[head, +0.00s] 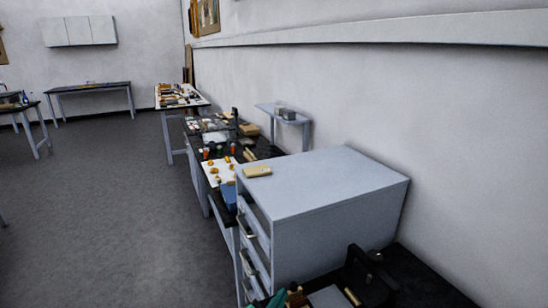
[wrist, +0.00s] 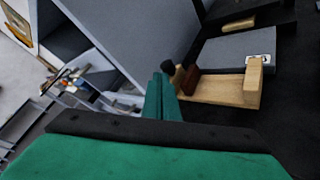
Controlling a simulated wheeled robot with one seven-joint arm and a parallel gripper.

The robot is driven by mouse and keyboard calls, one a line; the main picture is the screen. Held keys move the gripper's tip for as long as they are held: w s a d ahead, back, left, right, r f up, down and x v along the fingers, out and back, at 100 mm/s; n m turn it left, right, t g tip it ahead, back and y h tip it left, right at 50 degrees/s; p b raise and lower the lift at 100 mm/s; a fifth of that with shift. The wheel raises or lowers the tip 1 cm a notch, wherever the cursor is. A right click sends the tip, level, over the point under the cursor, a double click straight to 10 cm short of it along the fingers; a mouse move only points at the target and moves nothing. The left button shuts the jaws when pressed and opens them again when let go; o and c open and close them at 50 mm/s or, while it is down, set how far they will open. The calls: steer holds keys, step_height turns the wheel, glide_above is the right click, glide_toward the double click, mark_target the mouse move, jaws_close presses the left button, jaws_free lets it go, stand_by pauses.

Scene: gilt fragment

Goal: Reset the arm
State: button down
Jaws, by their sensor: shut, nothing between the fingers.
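My gripper (wrist: 161,97) shows in the wrist view with its green fingers together and nothing between them. Its wide green and black body fills the bottom of that view. The fingertips appear beside a wooden block-like piece (wrist: 215,90) on the dark bench; I cannot tell whether they touch it. In the head view only a bit of green shows at the bottom edge, by the front of the drawer cabinet (head: 330,185). The rest of my arm is out of view there.
A tan block (head: 258,171) lies on the cabinet top. A grey box (wrist: 238,54) lies on the dark bench (wrist: 290,110) in the wrist view. Cluttered tables (head: 180,95) line the wall behind the cabinet. The grey floor (head: 110,200) at left is open.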

steer(key=s+a+f+m+t+y, duration=0.1)
steer(key=s+a+f+m+y, duration=0.2)
steer(key=s, duration=0.4)
steer(key=s+f+m+y, duration=0.1)
steer(key=s+f+m, duration=0.1)
steer(key=s+f, duration=0.45)
steer(key=s+a+f+m+t+y, duration=0.1)
steer(key=s+a+f+m+y, duration=0.15)
steer(key=s, duration=0.55)
steer(key=s+d+r+m, duration=0.1)
steer(key=s+r+m, duration=0.1)
steer(key=s+m, duration=0.5)
steer(key=s+d+r+m, duration=0.2)
steer(key=s+m, duration=0.6)
steer(key=s, duration=0.7)
steer(key=shift+r, duration=0.25)
steer(key=shift+d, duration=0.1)
